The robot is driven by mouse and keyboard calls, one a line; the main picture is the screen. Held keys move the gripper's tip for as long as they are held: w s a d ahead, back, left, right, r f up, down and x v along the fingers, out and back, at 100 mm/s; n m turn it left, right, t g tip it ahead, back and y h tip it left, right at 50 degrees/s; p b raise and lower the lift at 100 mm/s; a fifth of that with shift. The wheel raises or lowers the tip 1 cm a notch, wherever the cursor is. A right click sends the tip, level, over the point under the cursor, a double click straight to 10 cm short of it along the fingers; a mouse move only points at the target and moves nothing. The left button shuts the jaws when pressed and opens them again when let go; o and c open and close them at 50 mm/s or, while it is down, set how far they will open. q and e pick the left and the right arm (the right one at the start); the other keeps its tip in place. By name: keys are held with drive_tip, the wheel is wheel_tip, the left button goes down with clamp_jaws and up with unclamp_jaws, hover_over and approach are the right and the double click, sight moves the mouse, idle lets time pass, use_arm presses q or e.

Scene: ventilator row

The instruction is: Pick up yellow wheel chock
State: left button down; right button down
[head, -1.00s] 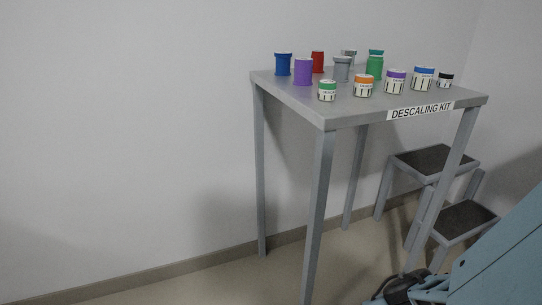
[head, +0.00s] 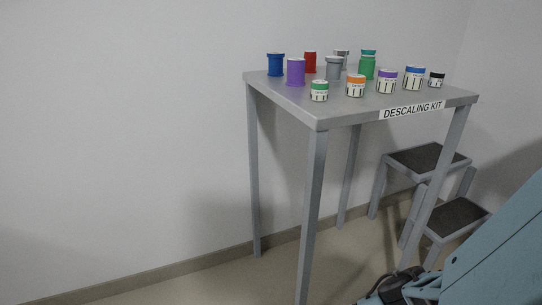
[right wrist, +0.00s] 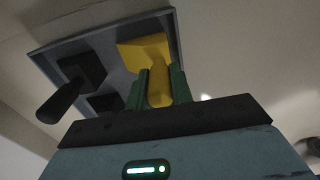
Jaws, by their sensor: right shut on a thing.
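In the right wrist view, the yellow wheel chock (right wrist: 148,52) has a wide flat part and a narrower rounded part. Its narrower part sits between the green fingers of my right gripper (right wrist: 159,88), which is shut on it. The wide part is in front of a grey tray or panel (right wrist: 60,45); I cannot tell if they touch. In the head view the chock is not visible. Part of my right arm shows at the lower right there. My left gripper is in neither view.
In the right wrist view, black objects (right wrist: 80,72), one with a handle, are on the panel beside the chock. In the head view, a grey table (head: 300,105) labelled DESCALING KIT bears several coloured containers. A two-step stool (head: 428,158) stands right of it. Floor left of the table is clear.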

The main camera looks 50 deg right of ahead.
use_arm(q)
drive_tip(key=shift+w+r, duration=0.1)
use_arm(e)
drive_tip(key=shift+r, duration=0.15)
